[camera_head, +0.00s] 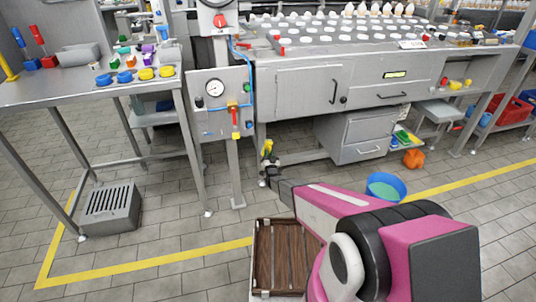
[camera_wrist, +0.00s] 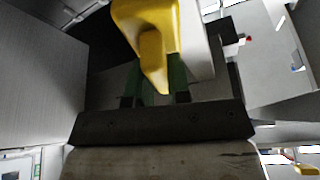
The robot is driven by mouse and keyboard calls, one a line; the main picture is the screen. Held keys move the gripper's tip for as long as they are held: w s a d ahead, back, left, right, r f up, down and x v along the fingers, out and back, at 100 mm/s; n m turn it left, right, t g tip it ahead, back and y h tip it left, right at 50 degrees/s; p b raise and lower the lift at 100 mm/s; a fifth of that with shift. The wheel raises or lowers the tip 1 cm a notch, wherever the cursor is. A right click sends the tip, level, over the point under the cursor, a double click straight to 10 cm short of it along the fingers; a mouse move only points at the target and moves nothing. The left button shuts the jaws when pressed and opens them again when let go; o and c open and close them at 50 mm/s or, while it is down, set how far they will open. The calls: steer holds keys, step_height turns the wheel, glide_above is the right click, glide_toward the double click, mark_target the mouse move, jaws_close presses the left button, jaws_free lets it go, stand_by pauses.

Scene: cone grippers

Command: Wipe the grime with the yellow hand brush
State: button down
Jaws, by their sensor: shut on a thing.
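My gripper (camera_head: 270,170) is at the end of my pink and black arm, low in front of the long steel machine in the head view. It is shut on the yellow hand brush (camera_head: 267,147), which points upward there and looks small. In the wrist view the brush (camera_wrist: 150,35) fills the top middle, its yellow handle between the green finger pads of my gripper (camera_wrist: 158,85). A pale block, perhaps its bristles, shows along the right side of the yellow part. I cannot make out any grime in either view.
The steel machine (camera_head: 310,90) stands close behind my gripper, with a drawer cabinet (camera_head: 352,138) under it. A gauge panel (camera_head: 220,100) is to the left. A wooden crate (camera_head: 262,260), a blue-green bucket (camera_head: 385,187) and a grey step box (camera_head: 112,205) stand on the floor.

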steer(key=shift+s+d, duration=0.25)
steer(key=shift+s, duration=0.65)
steer(key=shift+s+d, duration=0.3)
steer(key=shift+s, duration=0.65)
steer(key=shift+s+d, duration=0.25)
steer(key=shift+s, duration=0.65)
steer(key=shift+s, duration=0.1)
steer(key=s, duration=0.2)
steer(key=shift+s+d+f, duration=0.15)
steer(key=shift+s+d, duration=0.25)
